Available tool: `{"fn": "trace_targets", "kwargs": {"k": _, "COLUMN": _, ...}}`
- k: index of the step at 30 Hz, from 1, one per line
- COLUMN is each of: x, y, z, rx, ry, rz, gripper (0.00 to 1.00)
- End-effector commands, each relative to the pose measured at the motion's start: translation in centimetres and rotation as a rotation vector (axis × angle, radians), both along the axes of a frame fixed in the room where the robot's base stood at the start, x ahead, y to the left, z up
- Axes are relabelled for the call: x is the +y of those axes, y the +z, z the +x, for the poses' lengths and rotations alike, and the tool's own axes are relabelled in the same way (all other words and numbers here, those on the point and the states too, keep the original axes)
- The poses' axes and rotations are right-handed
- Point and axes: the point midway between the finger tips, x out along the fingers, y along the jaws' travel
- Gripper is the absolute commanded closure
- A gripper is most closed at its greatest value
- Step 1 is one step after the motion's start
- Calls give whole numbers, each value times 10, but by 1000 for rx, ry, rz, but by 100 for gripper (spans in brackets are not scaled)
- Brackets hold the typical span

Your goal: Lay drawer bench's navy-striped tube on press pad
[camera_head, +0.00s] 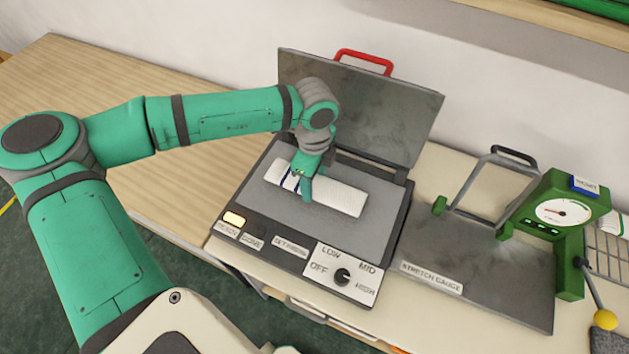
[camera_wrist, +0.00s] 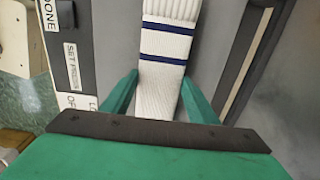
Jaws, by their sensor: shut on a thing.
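A white knitted tube with navy stripes near one end (camera_head: 338,194) lies flat along the grey press pad (camera_head: 378,222) of the open press, at a slant. The tube also shows in the wrist view (camera_wrist: 165,75), running up between my fingers, with two navy stripes. My gripper (camera_head: 304,188) points down over the middle of the tube, its fingers (camera_wrist: 160,96) on either side of it and shut on it. The tube appears to rest on the pad; any small gap beneath it cannot be told. The part of the tube under my gripper is hidden.
The press lid (camera_head: 400,115) stands open behind the pad, with a red handle (camera_head: 364,61). A control panel with a dial (camera_head: 342,277) and a lit yellow lamp (camera_head: 234,219) runs along the front. A green stretch gauge (camera_head: 560,225) stands to the right. The wooden bench at left (camera_head: 80,80) is clear.

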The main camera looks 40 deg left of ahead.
Motion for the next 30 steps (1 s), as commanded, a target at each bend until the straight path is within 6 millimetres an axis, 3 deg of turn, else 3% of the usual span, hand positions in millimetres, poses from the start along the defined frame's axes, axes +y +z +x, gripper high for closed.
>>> {"fn": "trace_targets", "kwargs": {"k": 3, "x": 0, "y": -9, "z": 0, "rx": 0, "ry": 1, "rz": 0, "gripper": 67}}
{"fn": "trace_targets", "kwargs": {"k": 13, "x": 0, "y": -11, "z": 0, "rx": 0, "ry": 1, "rz": 0, "gripper": 67}}
{"fn": "trace_targets", "kwargs": {"k": 14, "x": 0, "y": -12, "z": 0, "rx": -1, "ry": 1, "rz": 0, "gripper": 44}}
{"fn": "trace_targets", "kwargs": {"k": 16, "x": 0, "y": -11, "z": 0, "rx": -1, "ry": 1, "rz": 1, "gripper": 28}}
{"fn": "trace_targets", "kwargs": {"k": 26, "x": 1, "y": -10, "z": 0, "rx": -1, "ry": 1, "rz": 1, "gripper": 28}}
{"fn": "trace_targets", "kwargs": {"k": 30, "x": 0, "y": 0, "z": 0, "rx": -2, "ry": 1, "rz": 0, "gripper": 28}}
